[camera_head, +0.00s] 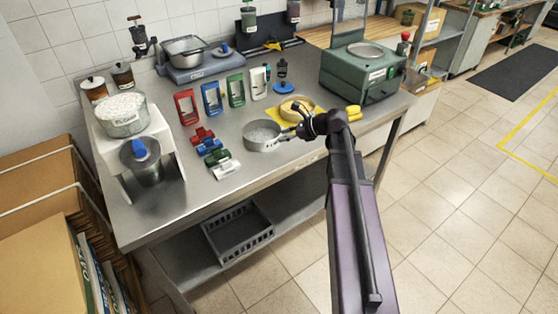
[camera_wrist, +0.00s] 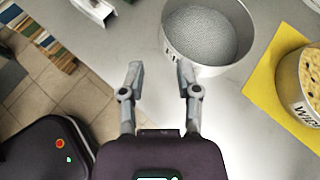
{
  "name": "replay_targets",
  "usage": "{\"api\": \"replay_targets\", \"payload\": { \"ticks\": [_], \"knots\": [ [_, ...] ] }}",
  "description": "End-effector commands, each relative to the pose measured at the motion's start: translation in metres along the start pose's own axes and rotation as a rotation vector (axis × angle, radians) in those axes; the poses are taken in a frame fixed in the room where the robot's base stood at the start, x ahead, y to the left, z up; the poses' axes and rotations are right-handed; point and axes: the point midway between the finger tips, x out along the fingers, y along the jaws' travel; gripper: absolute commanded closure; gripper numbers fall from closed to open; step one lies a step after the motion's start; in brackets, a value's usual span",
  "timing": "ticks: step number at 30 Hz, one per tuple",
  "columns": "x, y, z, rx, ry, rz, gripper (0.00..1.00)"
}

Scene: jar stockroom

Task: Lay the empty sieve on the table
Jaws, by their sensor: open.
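The empty sieve (camera_head: 262,136) is a round metal pan with a grey mesh bottom, standing level on the steel table (camera_head: 228,187). It also shows at the top of the wrist view (camera_wrist: 208,70), with partly hidden dark lettering on its wall and nothing on its mesh. My gripper (camera_head: 291,122) is at the sieve's right side in the head view. In the wrist view my gripper (camera_wrist: 160,78) has its fingers spread with only bare table between them. The right fingertip is close to the sieve's wall; I cannot tell whether they touch.
A second round sieve (camera_head: 297,109) with yellowish contents stands on a yellow mat (camera_head: 275,115) behind my gripper. A green machine (camera_head: 362,72) stands at right. The front table strip is clear.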

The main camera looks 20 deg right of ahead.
Motion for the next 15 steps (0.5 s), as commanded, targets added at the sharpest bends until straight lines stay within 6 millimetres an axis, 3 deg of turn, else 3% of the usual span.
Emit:
{"api": "replay_targets", "payload": {
  "ticks": [8,15],
  "knots": [
    [0.02,0.04,-0.01,-0.275,0.127,0.085,0.57],
    [0.038,0.095,-0.029,-0.71,0.297,0.265,0.57]
  ]
}}
